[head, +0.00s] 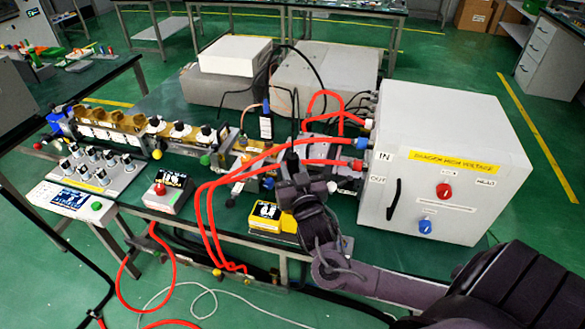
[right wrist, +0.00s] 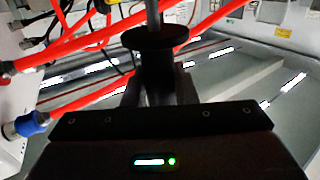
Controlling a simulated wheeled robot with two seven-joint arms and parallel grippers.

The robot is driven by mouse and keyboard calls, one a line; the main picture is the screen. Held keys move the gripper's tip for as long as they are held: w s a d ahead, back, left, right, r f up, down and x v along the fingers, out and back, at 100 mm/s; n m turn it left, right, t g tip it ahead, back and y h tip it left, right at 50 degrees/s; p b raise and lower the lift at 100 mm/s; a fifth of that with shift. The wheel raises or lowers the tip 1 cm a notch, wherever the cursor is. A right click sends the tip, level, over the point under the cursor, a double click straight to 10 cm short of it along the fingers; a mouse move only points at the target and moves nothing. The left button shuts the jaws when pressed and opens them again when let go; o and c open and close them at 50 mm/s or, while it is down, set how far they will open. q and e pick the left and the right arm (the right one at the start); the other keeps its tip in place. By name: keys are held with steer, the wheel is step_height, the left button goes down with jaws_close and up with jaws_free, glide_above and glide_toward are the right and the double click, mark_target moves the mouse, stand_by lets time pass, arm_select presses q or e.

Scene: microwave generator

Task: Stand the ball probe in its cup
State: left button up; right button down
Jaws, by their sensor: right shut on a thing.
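My right gripper (head: 292,168) is in front of the grey high-voltage box's left side, at the end of my dark arm. It is shut on the ball probe, whose dark handle and round flange (right wrist: 155,40) stand between the fingers in the right wrist view. A grey rod (right wrist: 152,12) runs on from the flange and out of the top of that view. The probe's ball end does not show there. In the head view the probe is small and dark among cables, hard to separate from them. I cannot make out the cup with certainty. My left gripper is not in view.
The grey box (head: 445,170) with red and blue knobs stands close right of my gripper. Red cables (head: 230,172) loop around it to the left. Brass-coloured parts (head: 95,115) stand farther left.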

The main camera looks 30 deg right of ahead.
steer(key=shift+f+b, duration=1.35)
steer(key=shift+f, duration=0.9)
steer(key=shift+f+b, duration=1.55)
steer(key=shift+f, duration=0.85)
steer(key=c, duration=1.1)
jaws_free()
